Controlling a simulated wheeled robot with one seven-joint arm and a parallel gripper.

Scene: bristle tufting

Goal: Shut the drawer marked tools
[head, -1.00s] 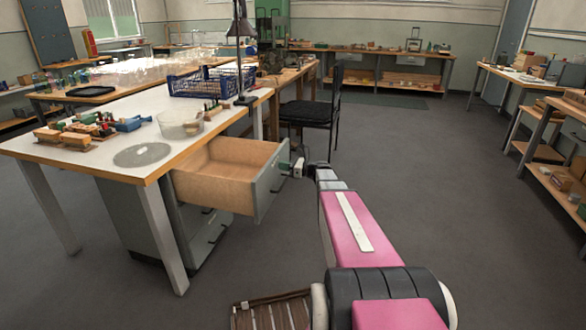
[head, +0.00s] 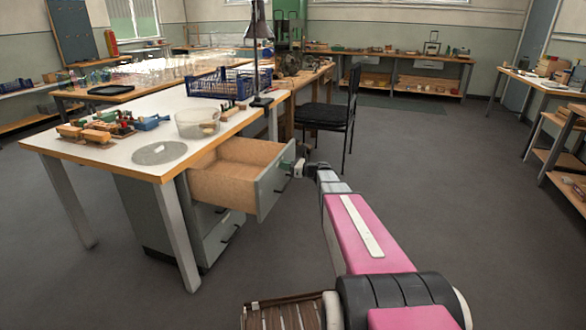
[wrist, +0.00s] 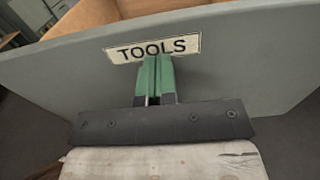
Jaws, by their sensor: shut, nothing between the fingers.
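The tools drawer (head: 238,178) stands pulled out from the cabinet under the white-topped workbench (head: 130,120), and its wooden inside shows. In the wrist view its grey front (wrist: 245,72) carries a pale label reading TOOLS (wrist: 152,48). My gripper (wrist: 154,62) is shut and empty, its green fingers together. The fingertips are at the drawer front just below the label, touching or very close to it. In the head view my gripper (head: 290,165) is small at the outer face of the drawer front.
Lower shut drawers (head: 222,235) are in the same cabinet. A black chair (head: 328,115) stands behind the drawer. A lamp (head: 259,50), blue crate (head: 220,84) and glass bowl (head: 198,122) are on the bench. The floor (head: 470,220) to the right is clear.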

